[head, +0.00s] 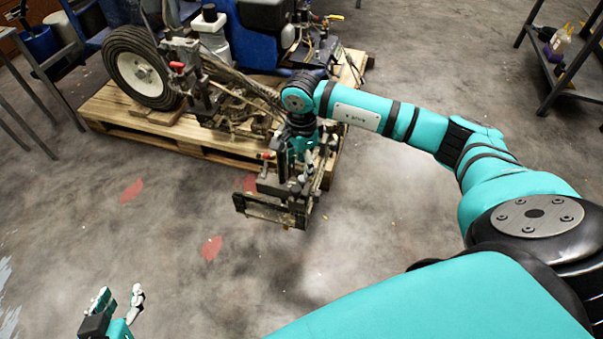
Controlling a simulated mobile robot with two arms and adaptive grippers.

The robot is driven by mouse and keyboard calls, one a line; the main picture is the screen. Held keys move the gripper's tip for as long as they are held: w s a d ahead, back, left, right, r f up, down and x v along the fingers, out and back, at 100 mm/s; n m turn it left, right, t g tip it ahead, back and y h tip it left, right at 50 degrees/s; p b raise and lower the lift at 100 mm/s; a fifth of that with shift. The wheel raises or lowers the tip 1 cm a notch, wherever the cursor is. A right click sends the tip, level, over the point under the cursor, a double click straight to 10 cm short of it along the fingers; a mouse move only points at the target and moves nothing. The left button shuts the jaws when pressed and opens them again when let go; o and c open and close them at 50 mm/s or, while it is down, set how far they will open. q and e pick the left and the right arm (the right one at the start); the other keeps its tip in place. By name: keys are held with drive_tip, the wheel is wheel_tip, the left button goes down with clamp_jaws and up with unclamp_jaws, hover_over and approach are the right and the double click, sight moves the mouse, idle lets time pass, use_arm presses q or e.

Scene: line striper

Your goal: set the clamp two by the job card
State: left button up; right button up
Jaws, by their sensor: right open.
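The line striper (245,105), a dark machine with a black tyre, stands on a wooden pallet. One clamp bracket (195,82) with a red-tipped handle is beside the wheel. A second clamp bracket (270,208) with a red-tipped handle juts out past the pallet's front, over the floor. I cannot tell which is clamp two. My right gripper (305,168) is open, pointing down at the second bracket. I cannot tell whether it touches the handle. My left gripper (120,293) is open and empty at the bottom left, far from the machine. I cannot make out a job card.
The pallet (165,138) edge lies below the machine. Metal racks stand at the far left (58,62) and upper right (560,75). The concrete floor (150,235), with red paint patches, is clear between my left gripper and the pallet.

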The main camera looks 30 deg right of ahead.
wheel_tip(320, 180, up, 6)
drive_tip(key=shift+s, duration=0.15)
idle(0.6)
